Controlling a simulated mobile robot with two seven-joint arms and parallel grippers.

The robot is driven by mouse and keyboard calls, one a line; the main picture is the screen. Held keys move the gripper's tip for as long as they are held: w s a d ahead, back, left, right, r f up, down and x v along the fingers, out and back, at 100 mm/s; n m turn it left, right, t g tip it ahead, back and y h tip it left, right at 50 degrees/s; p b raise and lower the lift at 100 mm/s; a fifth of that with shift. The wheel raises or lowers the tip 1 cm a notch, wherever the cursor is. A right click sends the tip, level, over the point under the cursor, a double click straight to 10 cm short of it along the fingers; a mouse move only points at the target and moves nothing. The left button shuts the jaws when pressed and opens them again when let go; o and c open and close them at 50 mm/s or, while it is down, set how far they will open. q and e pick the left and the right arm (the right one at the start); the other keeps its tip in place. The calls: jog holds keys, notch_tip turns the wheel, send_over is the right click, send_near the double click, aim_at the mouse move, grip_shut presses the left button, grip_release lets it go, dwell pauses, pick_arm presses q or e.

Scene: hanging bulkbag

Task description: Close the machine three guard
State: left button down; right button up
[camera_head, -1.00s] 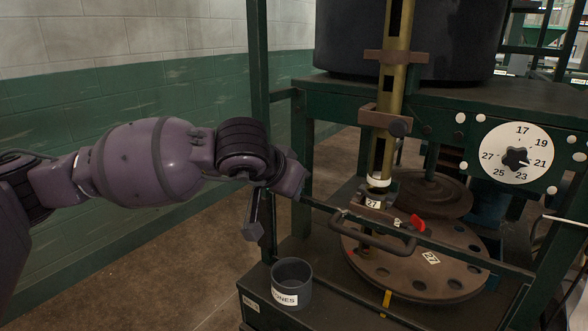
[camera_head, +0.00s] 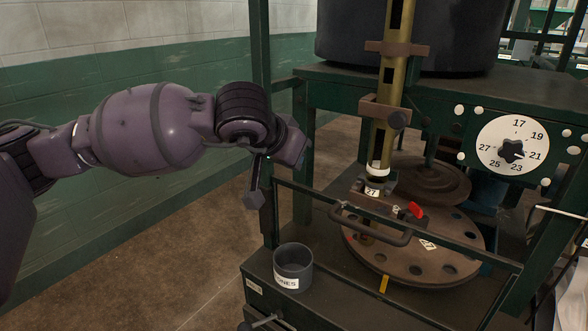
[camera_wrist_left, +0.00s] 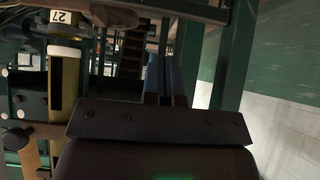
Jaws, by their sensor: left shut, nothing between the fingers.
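The machine's guard (camera_head: 460,245) is a dark green bar frame with a curved handle (camera_head: 372,226). It stands in front of the round brown plate with holes (camera_head: 428,268), below the brass tube. Whether it is fully closed I cannot tell. My left gripper (camera_head: 254,198) is shut and empty. It points down, left of the guard's left end and apart from the handle. In the left wrist view its fingers (camera_wrist_left: 165,80) are together, with the brass tube (camera_wrist_left: 65,85) at left. My right gripper is not in view.
A dark cup (camera_head: 293,266) with a white label stands on the machine's front ledge. A white number dial (camera_head: 513,146) is at right. A green post (camera_head: 259,60) rises behind my left gripper. Bare floor (camera_head: 180,250) lies to the left.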

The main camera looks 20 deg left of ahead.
pick_arm(q)
jog(key=p+v, duration=0.1)
jog(key=v, duration=0.8)
jog(key=shift+s+p, duration=0.3)
